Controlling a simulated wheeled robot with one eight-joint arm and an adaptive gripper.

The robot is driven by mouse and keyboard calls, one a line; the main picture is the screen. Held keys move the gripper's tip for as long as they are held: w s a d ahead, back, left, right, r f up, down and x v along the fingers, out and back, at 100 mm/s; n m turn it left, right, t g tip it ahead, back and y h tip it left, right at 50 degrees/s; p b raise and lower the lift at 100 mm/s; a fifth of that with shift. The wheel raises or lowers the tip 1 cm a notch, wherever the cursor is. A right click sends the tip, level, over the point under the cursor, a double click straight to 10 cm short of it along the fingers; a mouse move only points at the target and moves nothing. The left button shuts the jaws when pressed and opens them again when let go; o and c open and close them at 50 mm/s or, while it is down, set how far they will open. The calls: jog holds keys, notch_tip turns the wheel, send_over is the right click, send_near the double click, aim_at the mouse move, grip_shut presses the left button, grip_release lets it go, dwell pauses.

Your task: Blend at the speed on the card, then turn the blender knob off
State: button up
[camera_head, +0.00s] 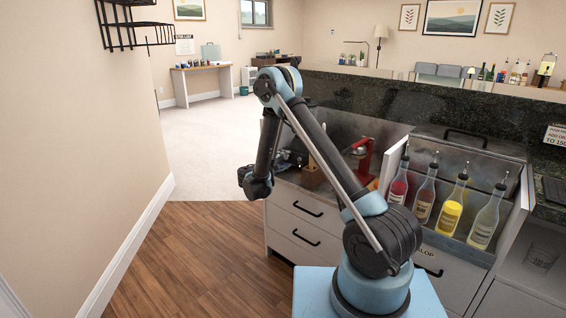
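No blender or knob can be made out in this view; my arm covers part of the counter. A white card (556,136) with red and black print stands at the right edge, cut off by the frame. It is too small to read fully; the last line looks like "TO 150". My arm rises from its base and bends down on the left. Its end, with my gripper (246,177), hangs over the floor left of the drawer cabinet. The fingers are not clear, so I cannot tell if it is open or shut. I see nothing held in it.
A steel counter (345,125) above white drawers (303,214) carries a red-handled press (362,158) and dark items partly behind my arm. Several bottles with pourers stand in a rail (470,250) on the right. A wall (85,150) bounds the left; the wood floor (190,260) is clear.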

jog(key=v, duration=1.2)
jog(key=shift+w, duration=0.1)
